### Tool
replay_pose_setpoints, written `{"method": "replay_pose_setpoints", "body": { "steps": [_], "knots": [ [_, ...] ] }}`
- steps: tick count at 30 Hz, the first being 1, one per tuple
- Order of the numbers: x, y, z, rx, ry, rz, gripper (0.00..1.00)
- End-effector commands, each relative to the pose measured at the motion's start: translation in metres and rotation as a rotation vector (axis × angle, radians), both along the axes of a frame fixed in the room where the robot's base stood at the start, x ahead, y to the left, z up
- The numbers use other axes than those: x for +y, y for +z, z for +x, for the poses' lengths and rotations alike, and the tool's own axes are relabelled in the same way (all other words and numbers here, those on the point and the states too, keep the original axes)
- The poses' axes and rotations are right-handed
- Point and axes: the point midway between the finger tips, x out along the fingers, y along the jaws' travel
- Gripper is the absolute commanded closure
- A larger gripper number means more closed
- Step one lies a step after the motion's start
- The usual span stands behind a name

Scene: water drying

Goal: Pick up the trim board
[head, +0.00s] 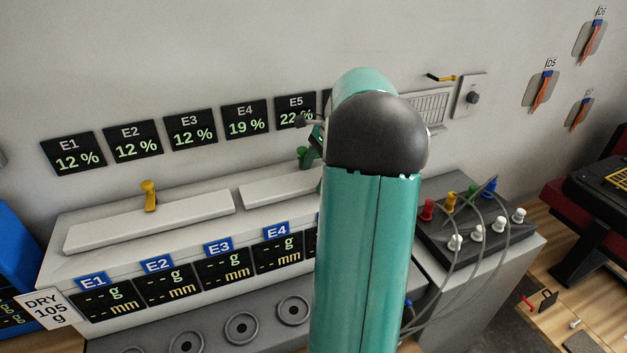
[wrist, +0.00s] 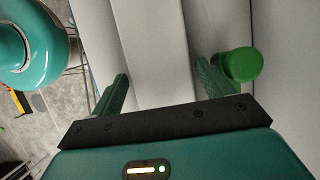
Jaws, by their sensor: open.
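Two long pale boards lie on the sloped top of the white bench in the head view. The left board (head: 150,222) has a yellow knob (head: 149,195) behind its upper edge. The right board (head: 280,187) has a green knob (head: 304,157) near it and runs behind my arm. I cannot tell by look which is the trim board. In the wrist view my gripper (wrist: 162,72) is open, with a pale board-like strip (wrist: 150,45) between its green fingers. The green knob (wrist: 242,65) is just right of the right finger. My arm hides most of the gripper in the head view.
Several percent displays (head: 191,130) hang on the wall behind the bench. To the right, a dark box (head: 470,225) carries coloured plugs and loose cables. A blue unit (head: 20,255) stands at the left, near a DRY 105 g sign (head: 47,310).

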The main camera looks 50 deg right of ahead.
Motion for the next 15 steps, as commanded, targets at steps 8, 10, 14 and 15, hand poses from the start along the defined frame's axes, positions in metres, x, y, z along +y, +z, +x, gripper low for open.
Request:
{"method": "replay_pose_setpoints", "body": {
  "steps": [8, 10, 14, 15],
  "knots": [
    [0.0003, -0.0012, 0.0002, 0.000, 0.000, 0.000, 0.31],
    [0.0004, -0.0011, 0.0001, 0.000, 0.000, 0.000, 0.44],
    [0.0003, -0.0006, 0.0003, -0.001, 0.001, -0.001, 0.63],
    [0.0003, -0.0006, 0.0003, -0.001, 0.001, -0.002, 0.63]
  ]
}}
